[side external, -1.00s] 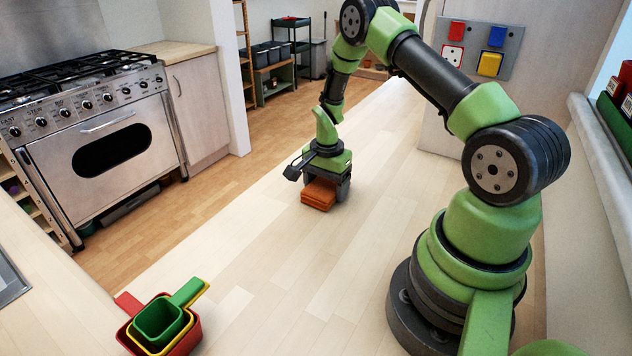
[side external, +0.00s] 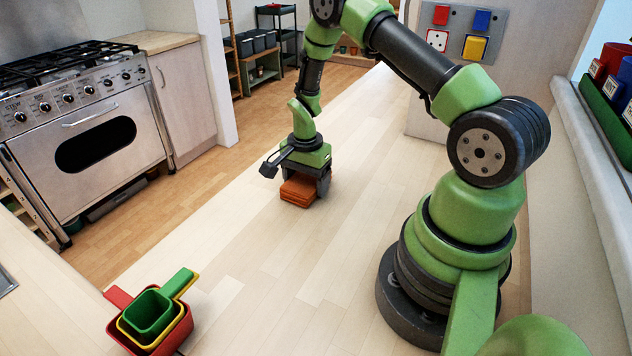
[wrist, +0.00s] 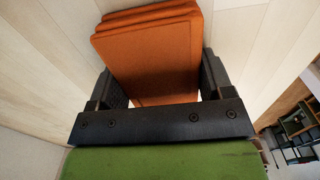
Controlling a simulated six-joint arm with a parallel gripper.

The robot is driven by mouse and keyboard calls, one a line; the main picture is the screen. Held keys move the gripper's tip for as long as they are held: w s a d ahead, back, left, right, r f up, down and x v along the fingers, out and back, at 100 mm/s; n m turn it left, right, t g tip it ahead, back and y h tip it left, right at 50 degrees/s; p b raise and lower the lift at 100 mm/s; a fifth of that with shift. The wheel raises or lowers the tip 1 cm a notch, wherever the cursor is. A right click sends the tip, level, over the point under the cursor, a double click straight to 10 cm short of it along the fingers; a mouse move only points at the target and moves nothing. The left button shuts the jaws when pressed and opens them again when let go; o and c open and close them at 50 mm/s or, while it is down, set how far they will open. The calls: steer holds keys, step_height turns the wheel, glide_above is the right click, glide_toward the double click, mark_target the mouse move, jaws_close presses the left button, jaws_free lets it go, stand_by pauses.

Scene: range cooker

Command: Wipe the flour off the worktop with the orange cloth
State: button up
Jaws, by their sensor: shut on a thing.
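The orange cloth (side external: 298,191) is a thick folded pad in several layers. My gripper (side external: 306,181) points down and is shut on it, with one finger on each side. In the wrist view the cloth (wrist: 152,55) fills the space between the dark fingers of my gripper (wrist: 163,82). The cloth is at or just above the pale plank worktop (side external: 250,255); I cannot tell if it touches. I cannot make out any flour against the pale surface. The worktop directly under the cloth is hidden.
Nested red, yellow and green measuring cups (side external: 152,315) stand at the front left of the worktop. A steel range cooker (side external: 85,135) is across the floor at left. A board with coloured switches (side external: 462,32) is at the back. The worktop around the cloth is clear.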

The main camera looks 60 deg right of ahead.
mark_target(281, 180)
steer(key=shift+w, duration=3.4)
steer(key=shift+s, duration=4.9)
steer(key=shift+r, duration=4.05)
